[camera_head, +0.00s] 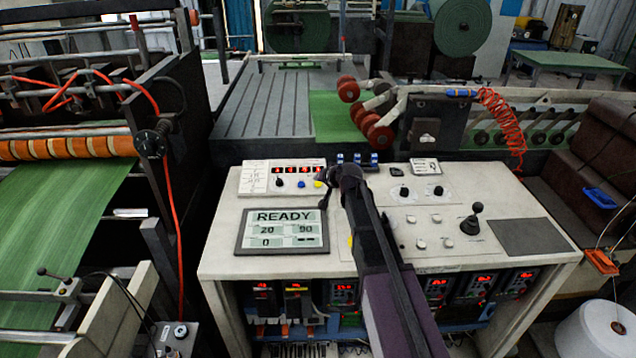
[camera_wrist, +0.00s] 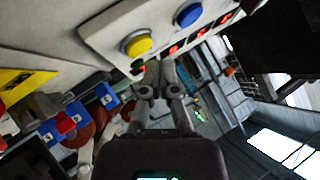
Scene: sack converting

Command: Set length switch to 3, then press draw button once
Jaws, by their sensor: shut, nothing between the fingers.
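A white panel box (camera_head: 256,178) stands at the back left of the control desk, with red digits (camera_head: 298,170) along its top. In the wrist view the yellow button (camera_wrist: 137,45) and blue button (camera_wrist: 188,14) show large, just beyond my gripper (camera_wrist: 158,66). My gripper is shut and empty, its fingertips near the panel; contact cannot be told. In the head view my gripper (camera_head: 325,192) is by the panel's right end.
A grey display (camera_head: 282,231) reads READY, 20, 90 and 0. The pale desk (camera_head: 345,262) also bears knobs (camera_head: 404,192), small buttons (camera_head: 421,243) and a black joystick (camera_head: 472,222) to the right of my arm. Red rollers (camera_head: 378,132) stand behind.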

